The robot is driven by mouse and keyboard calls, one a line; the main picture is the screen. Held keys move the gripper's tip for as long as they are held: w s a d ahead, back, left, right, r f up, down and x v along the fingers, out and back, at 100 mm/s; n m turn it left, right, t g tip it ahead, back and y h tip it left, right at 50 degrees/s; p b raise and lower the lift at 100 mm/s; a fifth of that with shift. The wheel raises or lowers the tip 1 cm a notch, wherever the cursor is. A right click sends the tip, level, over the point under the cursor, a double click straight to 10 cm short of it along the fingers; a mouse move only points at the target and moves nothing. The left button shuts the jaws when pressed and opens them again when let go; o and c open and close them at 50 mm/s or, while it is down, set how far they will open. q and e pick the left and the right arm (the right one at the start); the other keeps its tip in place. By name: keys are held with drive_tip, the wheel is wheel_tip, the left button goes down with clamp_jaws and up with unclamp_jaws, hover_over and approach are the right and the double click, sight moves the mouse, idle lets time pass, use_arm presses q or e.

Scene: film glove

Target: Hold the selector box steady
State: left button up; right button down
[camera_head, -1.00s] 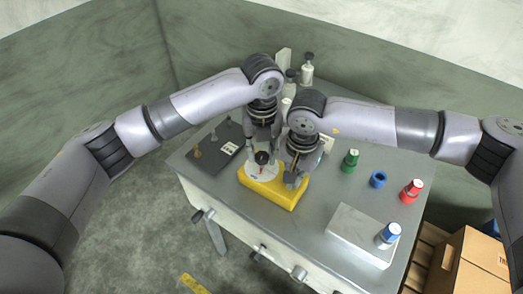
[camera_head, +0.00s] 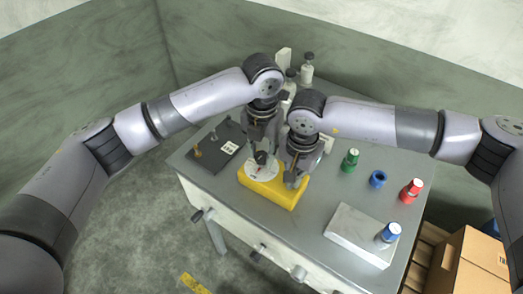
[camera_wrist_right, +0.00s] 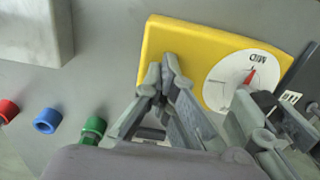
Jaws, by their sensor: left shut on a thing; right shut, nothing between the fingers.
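The yellow selector box (camera_head: 285,194) sits at the table's near left part. A white dial (camera_head: 253,173) with a red pointer lies on its top; the right wrist view shows this dial (camera_wrist_right: 218,88) with the word MID.
A dark plate (camera_head: 213,150) with small posts lies left of the box. Green (camera_head: 350,161), blue (camera_head: 378,179) and red (camera_head: 411,191) pieces stand to the right. A pale block (camera_head: 350,236) is at the front right. Bottles (camera_head: 307,70) stand at the back.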

sight(262, 156)
use_arm(q)
drive_tip(key=shift+s+d, duration=0.15)
use_arm(e)
drive_tip(key=shift+s+d+f, duration=0.1)
drive_tip(key=shift+s+f, duration=0.05)
drive_tip(key=shift+f, duration=0.2)
use_arm(q)
drive_tip(key=o, duration=0.9)
drive_tip(key=shift+o, duration=1.2)
wheel_tip(262, 156, up, 12)
